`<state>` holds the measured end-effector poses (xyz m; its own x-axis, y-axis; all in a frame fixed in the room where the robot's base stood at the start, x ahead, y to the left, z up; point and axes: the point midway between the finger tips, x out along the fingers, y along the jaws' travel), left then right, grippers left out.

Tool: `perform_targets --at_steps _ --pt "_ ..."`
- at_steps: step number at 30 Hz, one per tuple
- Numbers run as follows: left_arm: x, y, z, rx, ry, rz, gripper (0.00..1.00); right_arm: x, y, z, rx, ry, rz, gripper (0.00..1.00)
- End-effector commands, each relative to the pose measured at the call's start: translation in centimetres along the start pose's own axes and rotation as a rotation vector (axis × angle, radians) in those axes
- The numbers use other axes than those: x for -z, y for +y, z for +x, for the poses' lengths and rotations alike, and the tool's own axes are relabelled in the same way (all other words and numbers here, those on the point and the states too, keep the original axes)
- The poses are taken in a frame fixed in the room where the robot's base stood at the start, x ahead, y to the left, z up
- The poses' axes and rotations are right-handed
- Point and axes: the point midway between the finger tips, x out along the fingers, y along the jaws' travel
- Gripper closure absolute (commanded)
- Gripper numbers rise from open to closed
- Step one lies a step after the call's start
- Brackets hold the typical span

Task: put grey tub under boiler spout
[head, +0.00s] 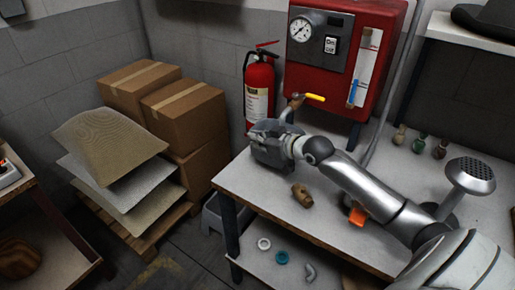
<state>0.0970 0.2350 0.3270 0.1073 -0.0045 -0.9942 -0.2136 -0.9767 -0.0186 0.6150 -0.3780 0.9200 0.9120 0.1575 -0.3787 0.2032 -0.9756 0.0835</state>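The boiler (372,62) is a red wall unit with a round gauge. Its spout (295,103) with a yellow lever handle sticks out at the lower left. The grey tub (272,154) is at the table's back left corner, below and slightly left of the spout. My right gripper (284,141) comes in from the right and seems shut on the tub, covering part of it. Whether the tub's base touches the tabletop is hard to tell. My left gripper is not in view.
The white table (258,196) holds a brown fitting (302,195), an orange item (357,216) and several small vials at the back. A fire extinguisher (259,92) hangs behind the tub. Boxes (185,115) and sheets stand left. A perforated metal head (470,174) stands right.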

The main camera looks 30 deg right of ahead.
Motion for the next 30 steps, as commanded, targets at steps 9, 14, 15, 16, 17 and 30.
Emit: perform_targets --at_steps 9,14,15,16,17,30 --pt "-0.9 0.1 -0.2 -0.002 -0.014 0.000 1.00 -3.1 -0.4 1.2 0.000 0.001 0.000 1.00" --pt "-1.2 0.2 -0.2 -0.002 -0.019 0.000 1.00 -3.1 -0.4 1.2 0.000 0.000 -0.001 1.00" --pt "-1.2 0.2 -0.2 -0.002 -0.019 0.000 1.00 -3.1 -0.4 1.2 0.000 0.000 -0.001 1.00" --pt "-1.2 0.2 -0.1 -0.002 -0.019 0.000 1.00 -3.2 -0.4 1.2 0.000 0.000 -0.001 1.00" --pt "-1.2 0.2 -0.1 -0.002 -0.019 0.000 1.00 -3.3 -0.4 1.3 0.000 -0.001 -0.001 1.00" --pt "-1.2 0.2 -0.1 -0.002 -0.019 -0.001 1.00 -3.3 -0.4 1.3 0.001 -0.002 0.000 0.73"
